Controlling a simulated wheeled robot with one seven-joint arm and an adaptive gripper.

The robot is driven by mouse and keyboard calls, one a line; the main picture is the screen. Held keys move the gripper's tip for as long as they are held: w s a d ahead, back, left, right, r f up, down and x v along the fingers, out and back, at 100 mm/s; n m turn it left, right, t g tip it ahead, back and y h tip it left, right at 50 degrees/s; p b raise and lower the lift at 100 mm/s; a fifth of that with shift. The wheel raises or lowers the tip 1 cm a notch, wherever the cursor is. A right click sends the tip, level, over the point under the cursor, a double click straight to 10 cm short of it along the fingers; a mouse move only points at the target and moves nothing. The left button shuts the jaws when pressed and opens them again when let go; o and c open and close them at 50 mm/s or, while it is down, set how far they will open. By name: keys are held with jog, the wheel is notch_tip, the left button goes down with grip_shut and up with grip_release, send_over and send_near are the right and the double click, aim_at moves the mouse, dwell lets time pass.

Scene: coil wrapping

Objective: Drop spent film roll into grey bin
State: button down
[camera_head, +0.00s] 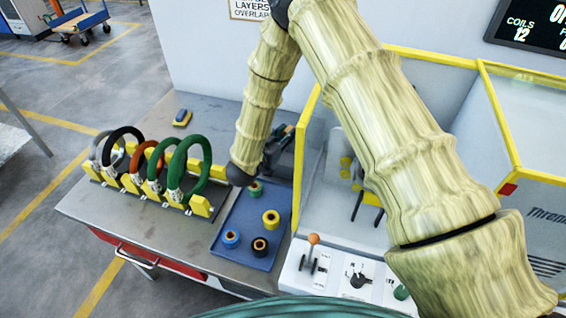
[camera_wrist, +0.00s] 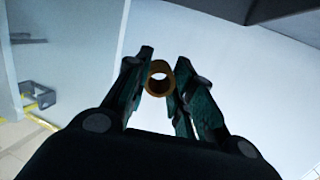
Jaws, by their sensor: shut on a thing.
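My gripper (camera_wrist: 163,58) is shut on a small brown-orange hollow tube, the spent film roll (camera_wrist: 158,66). In the wrist view the roll sits between the dark green fingertips, its open end towards the camera, against a pale background. I cannot make out a grey bin in either view.
A blue tray (camera_head: 226,251) with several coloured rolls lies on the bench (camera_head: 130,224). A yellow rack (camera_head: 199,206) of coils stands left of it. The yellow-framed machine (camera_head: 312,115) with a control panel (camera_head: 338,280) stands on the right.

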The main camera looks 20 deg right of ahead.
notch_tip(320, 180, down, 2)
jog(key=shift+f+b, duration=0.2)
jog(key=shift+b, duration=0.25)
jog(key=c, duration=1.1)
grip_release()
jog(key=shift+c, duration=0.2)
jog(key=shift+s+a, duration=0.1)
jog(key=shift+a, duration=0.05)
jog(key=v, duration=1.1)
jog(key=shift+s+a, duration=0.2)
jog(key=shift+a, duration=0.05)
